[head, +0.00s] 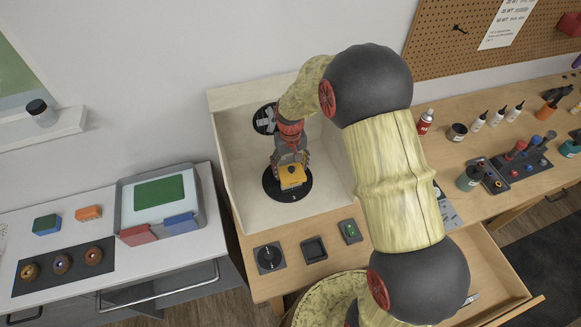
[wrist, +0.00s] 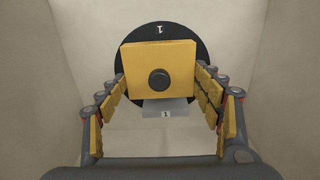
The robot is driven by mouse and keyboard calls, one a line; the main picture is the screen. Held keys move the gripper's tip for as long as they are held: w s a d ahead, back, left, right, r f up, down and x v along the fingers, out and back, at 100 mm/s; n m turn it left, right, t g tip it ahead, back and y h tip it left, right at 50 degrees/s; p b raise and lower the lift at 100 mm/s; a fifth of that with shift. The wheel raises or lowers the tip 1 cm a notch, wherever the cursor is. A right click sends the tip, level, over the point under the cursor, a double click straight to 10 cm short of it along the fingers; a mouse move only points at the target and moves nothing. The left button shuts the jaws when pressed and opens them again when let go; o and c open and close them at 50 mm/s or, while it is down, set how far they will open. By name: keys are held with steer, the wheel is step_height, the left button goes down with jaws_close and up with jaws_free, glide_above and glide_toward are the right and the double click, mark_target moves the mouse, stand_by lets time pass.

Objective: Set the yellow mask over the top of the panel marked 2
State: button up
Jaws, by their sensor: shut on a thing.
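The yellow mask (wrist: 137,60) is a square block with a dark round knob on its face. My gripper (wrist: 160,82) is shut on it, with a finger at each side. It also shows in the head view, where my gripper (head: 291,160) points down at the mask (head: 292,178). The mask is in front of a black disc (wrist: 190,42) marked 1. A grey panel (wrist: 178,104) with a label 1 shows below the mask. Whether the mask touches this panel I cannot tell. A second black disc (head: 260,126) with a grey panel (head: 267,117) stands farther back; its number is unreadable.
Both discs are inside a pale open-fronted box (head: 236,165) with walls around them. In front are a black dial plate (head: 269,258), a dark square tray (head: 314,249) and a green item (head: 350,231). Bottles and tools fill the bench at right.

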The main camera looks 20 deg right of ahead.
steer(key=shift+f+b, duration=0.4)
steer(key=shift+f, duration=0.3)
stand_by(0.3)
steer(key=o, duration=1.1)
steer(key=shift+c, duration=0.2)
steer(key=shift+r, duration=0.1)
steer(key=shift+r+p, duration=2.4)
steer(key=shift+r, duration=1.55)
